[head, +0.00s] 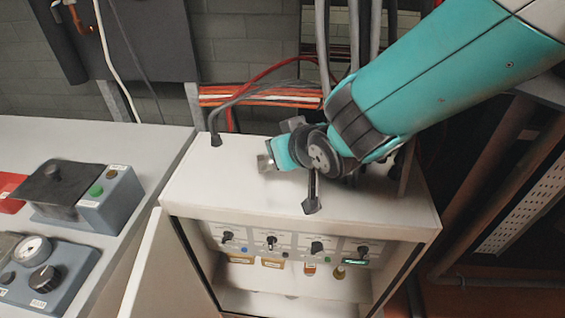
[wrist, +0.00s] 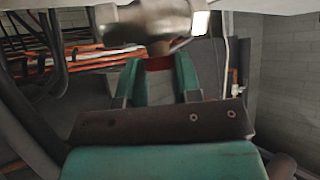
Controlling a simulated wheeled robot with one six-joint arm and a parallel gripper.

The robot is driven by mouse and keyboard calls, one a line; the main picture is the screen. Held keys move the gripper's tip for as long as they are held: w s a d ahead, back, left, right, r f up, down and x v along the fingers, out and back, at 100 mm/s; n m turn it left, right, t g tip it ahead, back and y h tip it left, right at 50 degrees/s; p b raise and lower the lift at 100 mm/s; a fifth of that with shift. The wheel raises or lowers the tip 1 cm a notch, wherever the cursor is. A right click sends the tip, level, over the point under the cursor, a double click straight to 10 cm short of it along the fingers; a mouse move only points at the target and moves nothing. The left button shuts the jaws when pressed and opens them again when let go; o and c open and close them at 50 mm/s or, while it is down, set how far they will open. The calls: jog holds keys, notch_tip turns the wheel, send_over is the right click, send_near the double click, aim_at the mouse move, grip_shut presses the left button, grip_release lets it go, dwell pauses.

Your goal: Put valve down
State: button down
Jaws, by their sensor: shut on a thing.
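The valve (wrist: 150,24) is a dull metal fitting with a rounded body and a short stem. It sits at the top of the wrist view, between the teal fingers of my gripper (wrist: 160,75), which is shut on it. In the head view, my gripper (head: 277,155) is low over the white cabinet top (head: 240,190), and a metal part of the valve (head: 265,161) shows at its left. My arm hides the rest. I cannot tell whether the valve touches the cabinet top.
Control boxes (head: 105,200) sit on the left bench. Orange cables (head: 260,96) run behind. The cabinet's front left top is clear.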

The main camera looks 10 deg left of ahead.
jog(key=shift+a+f, duration=0.1)
jog(key=shift+f, duration=2.2)
jog(key=shift+f, duration=0.15)
jog(key=c, duration=0.8)
grip_release()
jog(key=shift+r, duration=0.2)
jog(key=b+v, duration=0.1)
jog(key=v, duration=1.1)
